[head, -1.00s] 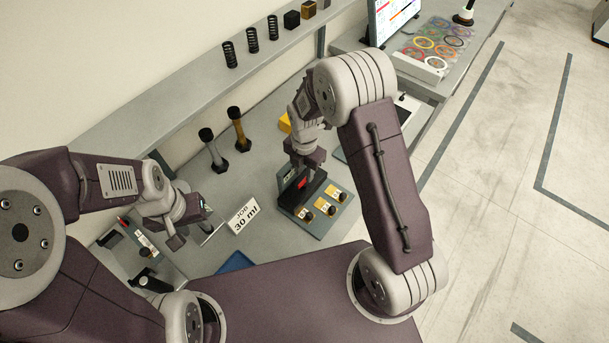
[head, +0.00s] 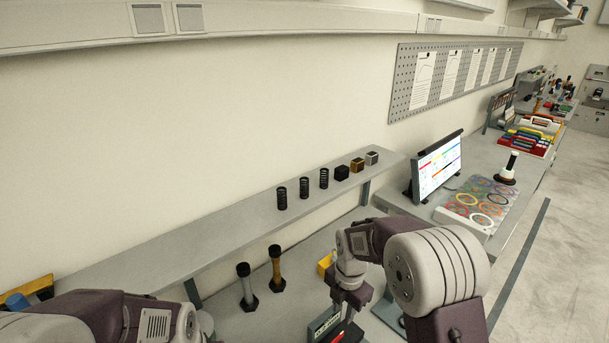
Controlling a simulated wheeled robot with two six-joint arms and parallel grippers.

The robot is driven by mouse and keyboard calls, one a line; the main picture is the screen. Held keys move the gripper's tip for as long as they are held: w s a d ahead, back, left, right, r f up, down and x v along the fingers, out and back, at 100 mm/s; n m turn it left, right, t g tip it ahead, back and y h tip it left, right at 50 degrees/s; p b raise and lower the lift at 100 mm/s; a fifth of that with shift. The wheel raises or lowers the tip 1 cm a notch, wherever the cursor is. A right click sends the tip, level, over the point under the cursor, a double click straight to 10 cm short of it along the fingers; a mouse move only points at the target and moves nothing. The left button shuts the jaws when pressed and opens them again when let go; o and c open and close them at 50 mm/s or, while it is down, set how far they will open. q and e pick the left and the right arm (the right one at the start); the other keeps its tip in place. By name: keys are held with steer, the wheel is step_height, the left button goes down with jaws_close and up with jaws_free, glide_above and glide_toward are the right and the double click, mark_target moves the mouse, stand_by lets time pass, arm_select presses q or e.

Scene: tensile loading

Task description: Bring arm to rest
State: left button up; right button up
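My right arm comes in from the lower right. Its gripper (head: 350,296) points down above the bench, just over a small dark device (head: 335,330) with a red part, cut by the bottom edge. The fingertips are too small and dark to tell whether they are open or shut, or whether they touch the device. My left arm (head: 105,318) shows at the lower left only as upper links and part of the wrist. My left gripper is below the picture's edge.
Two bolt-like posts, one dark (head: 246,288) and one brass (head: 276,268), stand on the bench left of my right gripper. A yellow block (head: 325,264) is behind it. A shelf (head: 220,232) holds black springs and small cubes. A monitor (head: 438,168) stands right.

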steer(key=s+d+f+m+b, duration=0.1)
steer(key=s+d+m, duration=0.1)
steer(key=s+m, duration=0.5)
steer(key=s+d+f+m+b, duration=0.1)
steer(key=s+d+m, duration=0.2)
steer(key=s+m, duration=0.5)
steer(key=m, duration=1.1)
steer(key=shift+t, duration=0.4)
